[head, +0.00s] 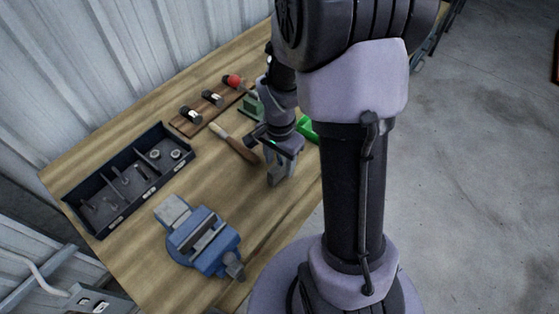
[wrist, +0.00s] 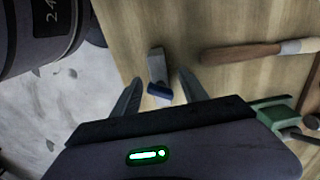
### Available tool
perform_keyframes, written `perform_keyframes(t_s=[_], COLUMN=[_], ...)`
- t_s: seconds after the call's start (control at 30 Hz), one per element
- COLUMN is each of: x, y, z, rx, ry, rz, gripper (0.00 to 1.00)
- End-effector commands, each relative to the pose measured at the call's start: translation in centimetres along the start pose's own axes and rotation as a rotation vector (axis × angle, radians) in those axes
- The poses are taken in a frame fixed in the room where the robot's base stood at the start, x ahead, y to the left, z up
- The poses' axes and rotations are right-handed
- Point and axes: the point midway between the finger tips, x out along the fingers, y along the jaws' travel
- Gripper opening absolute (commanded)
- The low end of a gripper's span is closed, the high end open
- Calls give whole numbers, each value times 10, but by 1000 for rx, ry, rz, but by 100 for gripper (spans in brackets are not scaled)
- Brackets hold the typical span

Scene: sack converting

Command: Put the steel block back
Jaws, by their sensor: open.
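A small grey metal block with a blue end (wrist: 157,68), which looks like the steel block, is on the bench top in the wrist view. My gripper (wrist: 160,82) is open, with one finger on each side of it. I cannot tell how far above the bench the fingertips are, and no contact shows. In the head view my gripper (head: 279,174) points down over the bench near its front edge. The block cannot be told apart from the fingers there.
The wooden bench (head: 150,235) holds a dark compartment tray (head: 97,230), a blue vise (head: 203,240), a brush (head: 234,143) and a wooden rack (head: 183,125) with several tools. A green object (wrist: 272,111) is right of my gripper. Bare bench lies between vise and brush.

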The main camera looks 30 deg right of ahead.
Motion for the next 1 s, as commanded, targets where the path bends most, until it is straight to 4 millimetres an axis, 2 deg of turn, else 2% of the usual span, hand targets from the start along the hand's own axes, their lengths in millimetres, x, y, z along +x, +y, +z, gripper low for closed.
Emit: perform_keyframes(t_s=[0.13, 0.3, 0.4, 0.57, 0.63, 0.67, 0.73, 0.83, 0.9, 1.0], x=[-25, -77, -101, -122, -136, -147, -180, -225, -246, -262], y=[-1, -1, -1, 0, -1, -2, 0, 12, 26, 44], z=[-1, 0, 0, 0, 8, 15, 42, 92, 124, 158], rx=[0, 0, 1, -2, -35, -67, -184, -403, -550, -714], ry=[2, 2, 2, 1, 11, 21, 53, 111, 154, 208], rz=[-3, -3, -3, -2, -26, -48, -125, -259, -347, -445], gripper=[52, 52, 52, 52, 52, 52, 52, 52, 52, 52])
